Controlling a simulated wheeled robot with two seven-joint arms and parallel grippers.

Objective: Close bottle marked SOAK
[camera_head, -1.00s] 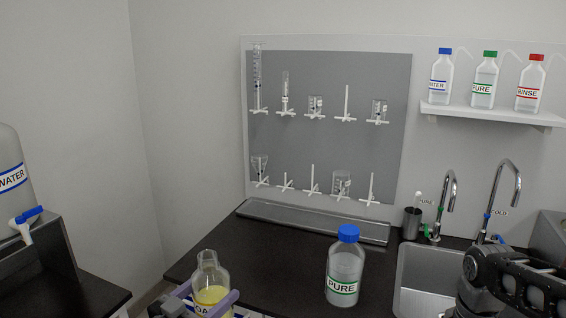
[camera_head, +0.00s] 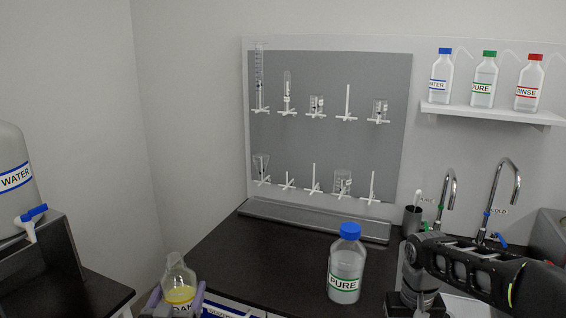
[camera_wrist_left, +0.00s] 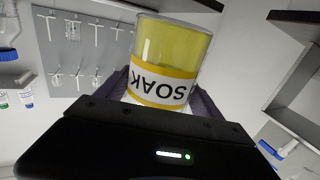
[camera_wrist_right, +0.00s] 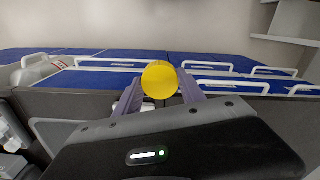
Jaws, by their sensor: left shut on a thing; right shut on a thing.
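The bottle marked SOAK (camera_head: 180,290) holds yellow liquid and has an uncapped clear neck. It is at the lower left of the head view, and its label shows upside down in the left wrist view (camera_wrist_left: 160,85). My left gripper (camera_wrist_left: 160,95) is shut around its body; the purple fingers also show in the head view (camera_head: 178,304). In the right wrist view my right gripper (camera_wrist_right: 160,92) is shut on a round yellow cap (camera_wrist_right: 159,79). In the head view the right arm reaches in from the right; its fingers and the cap are not visible there.
A PURE bottle with a blue cap (camera_head: 346,270) stands on the dark counter (camera_head: 270,255) between my arms. A metal tray (camera_head: 310,220) lies along the back wall. Taps (camera_head: 500,200) are behind my right arm. A WATER tank (camera_head: 15,180) stands at left.

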